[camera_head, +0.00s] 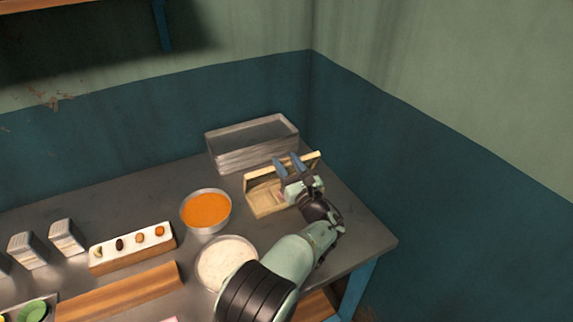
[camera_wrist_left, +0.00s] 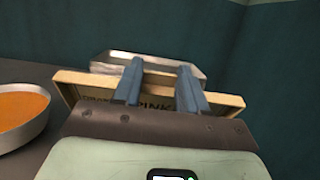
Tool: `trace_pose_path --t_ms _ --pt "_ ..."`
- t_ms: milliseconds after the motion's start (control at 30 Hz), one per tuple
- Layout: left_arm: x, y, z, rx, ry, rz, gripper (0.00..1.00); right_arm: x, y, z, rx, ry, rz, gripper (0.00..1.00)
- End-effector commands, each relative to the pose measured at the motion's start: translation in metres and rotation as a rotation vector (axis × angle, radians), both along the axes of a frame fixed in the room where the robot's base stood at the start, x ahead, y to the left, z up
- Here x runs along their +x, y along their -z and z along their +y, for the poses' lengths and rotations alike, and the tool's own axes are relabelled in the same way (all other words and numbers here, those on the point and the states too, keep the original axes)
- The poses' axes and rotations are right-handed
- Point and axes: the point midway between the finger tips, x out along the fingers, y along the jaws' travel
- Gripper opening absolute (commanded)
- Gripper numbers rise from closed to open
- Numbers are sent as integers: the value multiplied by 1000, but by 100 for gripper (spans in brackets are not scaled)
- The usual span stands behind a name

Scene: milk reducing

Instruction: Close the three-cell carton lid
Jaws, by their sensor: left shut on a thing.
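The pale wooden carton (camera_head: 262,203) stands on the metal table near its right end in the head view. Its lid (camera_head: 256,179) is raised along the back, tilted up from the box. The lid also shows in the left wrist view (camera_wrist_left: 222,102), with dark lettering partly hidden by my fingers. My left gripper (camera_head: 287,166) is at the raised lid and shut on it, its blue fingers across the lid in the left wrist view (camera_wrist_left: 160,82). My fingers and hand hide the right part of the carton. My right gripper is out of view.
A metal tray (camera_head: 252,157) stands close behind the carton. A bowl of orange contents (camera_head: 207,211) and a bowl of white contents (camera_head: 222,262) are to its left. A wooden block with small items (camera_head: 132,250) lies farther left. The right table corner is clear.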

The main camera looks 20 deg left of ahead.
Motion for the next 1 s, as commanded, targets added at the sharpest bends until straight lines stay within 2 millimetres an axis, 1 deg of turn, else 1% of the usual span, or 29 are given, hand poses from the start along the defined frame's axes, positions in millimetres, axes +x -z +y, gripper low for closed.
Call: trace_pose_path --t_ms 267,300,333,367,633,733,867,1000 --pt "0 -1 0 1 0 -1 0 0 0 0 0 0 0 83" --pt "0 -1 0 1 0 -1 55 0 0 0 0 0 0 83" --pt "0 -1 0 1 0 -1 65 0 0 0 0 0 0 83" --pt "0 0 0 1 0 -1 68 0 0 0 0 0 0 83" --pt "0 0 0 0 0 1 68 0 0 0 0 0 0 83" --pt "-3 2 -5 -1 1 2 68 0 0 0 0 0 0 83" --pt "-15 6 -19 -2 3 2 68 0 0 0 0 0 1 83" --pt "-35 13 -43 1 5 4 68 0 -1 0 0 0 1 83"
